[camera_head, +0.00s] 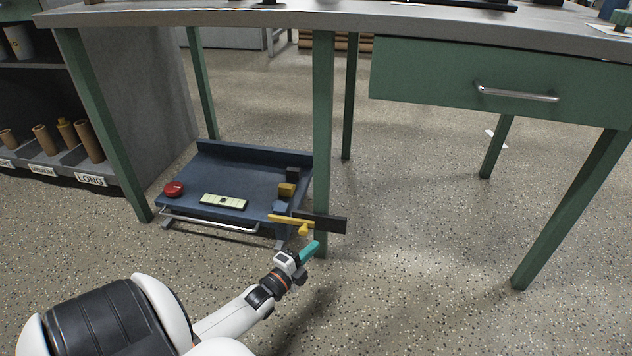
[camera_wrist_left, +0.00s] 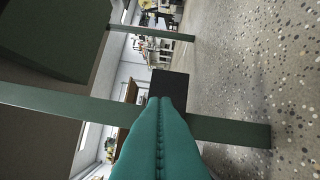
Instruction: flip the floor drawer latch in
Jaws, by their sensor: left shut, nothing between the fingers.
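The floor drawer (camera_head: 215,165) is a low blue tray unit under the workbench, with a silver bar handle (camera_head: 210,222) on its front. At its right front corner is a yellow latch (camera_head: 290,219) with a small yellow knob below it, beside a dark plate (camera_head: 325,223). My left gripper (camera_head: 313,248) has teal fingers, shut and empty, just below and right of the latch knob. Whether it touches the latch is not clear. In the left wrist view the shut teal fingers (camera_wrist_left: 160,120) point at a dark block (camera_wrist_left: 169,85). My right gripper is not in view.
A green bench leg (camera_head: 323,120) stands right beside the latch. A red round object (camera_head: 174,188) and a pale strip (camera_head: 223,201) lie on the drawer unit. A green bench drawer (camera_head: 500,80) hangs at upper right. Floor in front is clear.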

